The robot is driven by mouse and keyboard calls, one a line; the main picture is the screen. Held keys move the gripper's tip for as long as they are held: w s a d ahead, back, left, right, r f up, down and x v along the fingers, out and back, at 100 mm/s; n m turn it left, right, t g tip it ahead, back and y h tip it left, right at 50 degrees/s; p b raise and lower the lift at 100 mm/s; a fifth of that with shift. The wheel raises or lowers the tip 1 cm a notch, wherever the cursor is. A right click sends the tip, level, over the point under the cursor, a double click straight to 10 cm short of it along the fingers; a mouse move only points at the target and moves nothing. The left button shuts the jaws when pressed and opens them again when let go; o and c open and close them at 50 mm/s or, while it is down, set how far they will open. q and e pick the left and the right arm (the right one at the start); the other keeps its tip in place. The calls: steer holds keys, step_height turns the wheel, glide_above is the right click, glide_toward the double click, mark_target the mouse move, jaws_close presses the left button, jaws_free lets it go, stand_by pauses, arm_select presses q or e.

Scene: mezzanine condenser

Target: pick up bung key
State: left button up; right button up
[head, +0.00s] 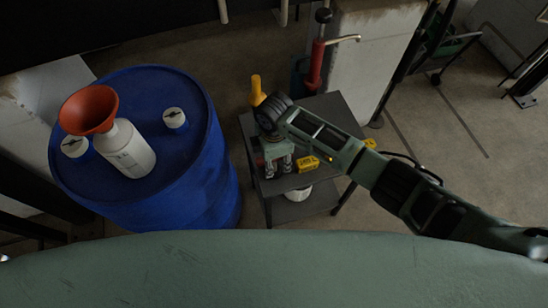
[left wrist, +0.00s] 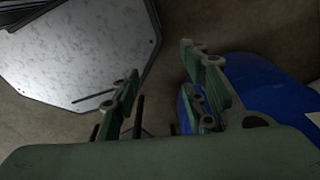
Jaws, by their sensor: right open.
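My right gripper (head: 279,173) is open and points down over the left part of a dark cart top, its fingertips close to the surface. A yellow block-like object with dark marks (head: 307,163) lies just right of the fingers, apart from them. A small red patch (head: 260,161) shows at the left of the gripper. I cannot tell which thing is the bung key; it may be hidden under the gripper or wrist. My left gripper (left wrist: 160,80) is open in the left wrist view, with nothing seen between its fingers; it is not in the head view.
A blue drum (head: 205,130) stands left of the cart (head: 335,108), with a white bottle (head: 128,155), an orange funnel (head: 88,108) and white caps on top. A yellow upright thing (head: 256,88) and a red pump (head: 316,65) stand behind.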

jaws_close()
stand_by(0.4)
steer(key=shift+r, duration=0.1)
